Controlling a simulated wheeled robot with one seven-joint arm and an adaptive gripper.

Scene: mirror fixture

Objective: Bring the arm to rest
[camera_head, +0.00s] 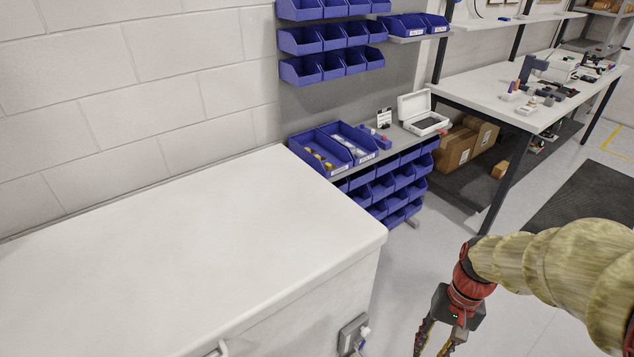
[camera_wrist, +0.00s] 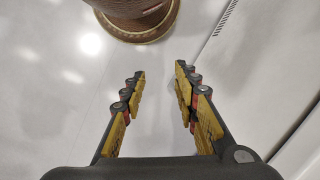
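My gripper (camera_head: 434,348) hangs from the arm at the lower right of the head view, in front of the white cabinet's right side. Its fingers point down and run toward the picture's bottom edge. In the wrist view the two yellow and black fingers (camera_wrist: 160,72) stand apart with nothing between them, above a pale shiny floor. The gripper is open and empty. My arm, in a ribbed beige sleeve, comes in from the right edge.
A white cabinet (camera_head: 190,240) with a bare top fills the lower left. Blue bins (camera_head: 335,150) stand behind it. A workbench (camera_head: 500,98) with tools and a dark mat (camera_head: 590,195) lie at the right. Open floor (camera_head: 425,255) shows between the cabinet and arm.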

